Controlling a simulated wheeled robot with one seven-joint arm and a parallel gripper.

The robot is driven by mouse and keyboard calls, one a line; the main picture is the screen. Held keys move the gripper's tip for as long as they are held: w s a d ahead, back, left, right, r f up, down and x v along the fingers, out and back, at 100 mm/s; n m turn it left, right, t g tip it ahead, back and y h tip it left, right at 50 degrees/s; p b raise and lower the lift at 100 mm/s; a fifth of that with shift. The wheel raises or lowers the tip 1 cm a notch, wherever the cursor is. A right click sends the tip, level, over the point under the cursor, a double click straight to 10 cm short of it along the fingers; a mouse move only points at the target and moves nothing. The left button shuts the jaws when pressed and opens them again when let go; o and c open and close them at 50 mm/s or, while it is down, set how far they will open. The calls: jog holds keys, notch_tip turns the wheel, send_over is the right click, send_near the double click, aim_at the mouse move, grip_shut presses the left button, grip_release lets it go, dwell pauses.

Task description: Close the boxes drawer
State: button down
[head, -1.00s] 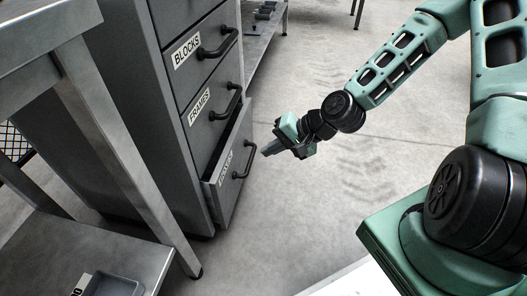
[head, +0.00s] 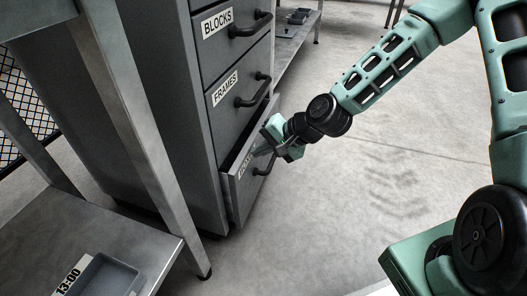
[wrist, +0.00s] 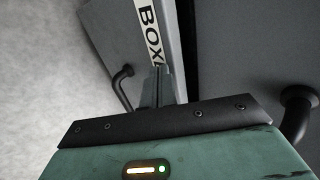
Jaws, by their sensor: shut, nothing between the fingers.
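The boxes drawer (head: 240,188) is the lowest drawer of the grey cabinet and stands partly open. Its black bar handle (head: 265,165) is on the front. In the wrist view its label (wrist: 149,30) reads "BOX", with the rest hidden behind my gripper. My gripper (head: 262,150) is shut and empty, with its fingertips at the upper part of the drawer front by the label. The closed fingers (wrist: 158,85) point at the label in the wrist view, close to or touching it; I cannot tell which.
The blocks drawer (head: 232,45) and frames drawer (head: 240,95) above look closed, with protruding handles. A metal table (head: 120,235) with a grey tray (head: 105,278) stands at the left. The floor (head: 350,190) to the right is clear.

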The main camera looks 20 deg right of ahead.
aim_at(244, 147)
jog(key=shift+w+a+p, duration=0.4)
jog(key=shift+w+a, duration=0.3)
jog(key=shift+a, duration=0.25)
jog(key=shift+w+a+p, duration=0.4)
jog(key=shift+w+a, duration=0.3)
jog(key=shift+a, duration=0.2)
jog(key=shift+a+r, duration=0.1)
